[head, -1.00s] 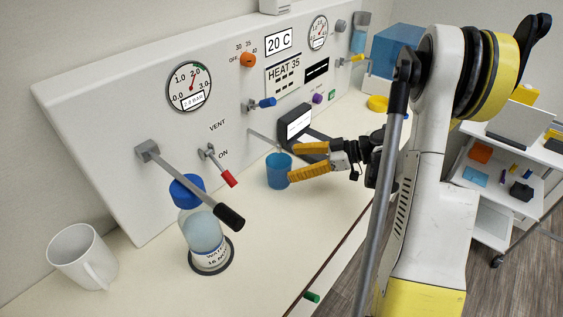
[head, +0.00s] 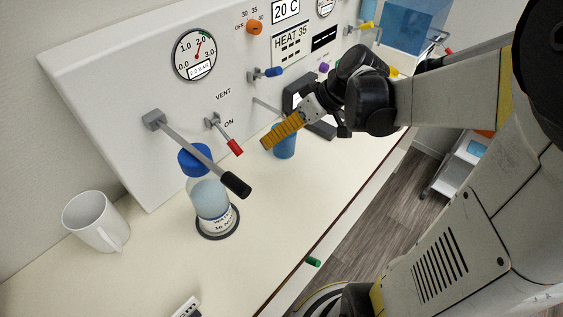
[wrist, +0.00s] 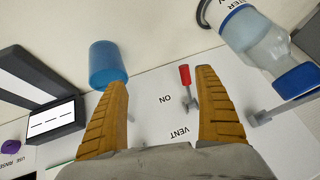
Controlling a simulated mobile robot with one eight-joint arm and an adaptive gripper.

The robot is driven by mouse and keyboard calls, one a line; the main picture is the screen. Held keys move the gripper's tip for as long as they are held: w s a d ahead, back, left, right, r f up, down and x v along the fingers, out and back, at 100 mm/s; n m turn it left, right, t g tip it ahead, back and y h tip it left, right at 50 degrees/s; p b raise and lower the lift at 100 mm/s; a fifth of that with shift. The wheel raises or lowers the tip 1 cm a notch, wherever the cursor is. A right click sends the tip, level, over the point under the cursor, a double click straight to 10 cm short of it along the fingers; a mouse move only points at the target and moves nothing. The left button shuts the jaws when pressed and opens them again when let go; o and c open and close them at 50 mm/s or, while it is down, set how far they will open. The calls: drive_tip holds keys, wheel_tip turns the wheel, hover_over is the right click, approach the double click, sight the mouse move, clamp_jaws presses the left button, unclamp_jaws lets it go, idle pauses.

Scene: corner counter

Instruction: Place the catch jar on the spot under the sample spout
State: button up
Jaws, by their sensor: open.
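The blue cup (head: 285,142), which looks like the catch jar, stands upright on the counter below a thin grey spout (head: 266,107) on the panel; I cannot tell if it is exactly on the spot. My gripper (head: 267,144) is open above and in front of the cup, its orange finger overlapping the cup in the head view. In the wrist view the blue cup (wrist: 106,62) lies outside the left finger, partly behind its tip. The space between my fingers (wrist: 162,84) holds no jar. No spot marking shows under the cup.
A water bottle (head: 210,197) with a blue cap stands on a dark ring, a black-ended lever (head: 195,155) crossing before it. A red-tipped lever (head: 226,136) is on the panel. A white mug (head: 94,220) stands left.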

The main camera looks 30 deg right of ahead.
drive_tip(key=s+a+r+m+t+h, duration=0.1)
drive_tip(key=s+a+m+h, duration=0.1)
drive_tip(key=s, duration=0.3)
drive_tip(key=s+a+r+m+t+h, duration=0.1)
drive_tip(key=s+a+r+m+h, duration=0.1)
drive_tip(key=s, duration=0.4)
drive_tip(key=shift+s+a+h, duration=0.25)
drive_tip(key=shift+a+h, duration=0.35)
drive_tip(key=shift+a, duration=0.45)
idle(0.8)
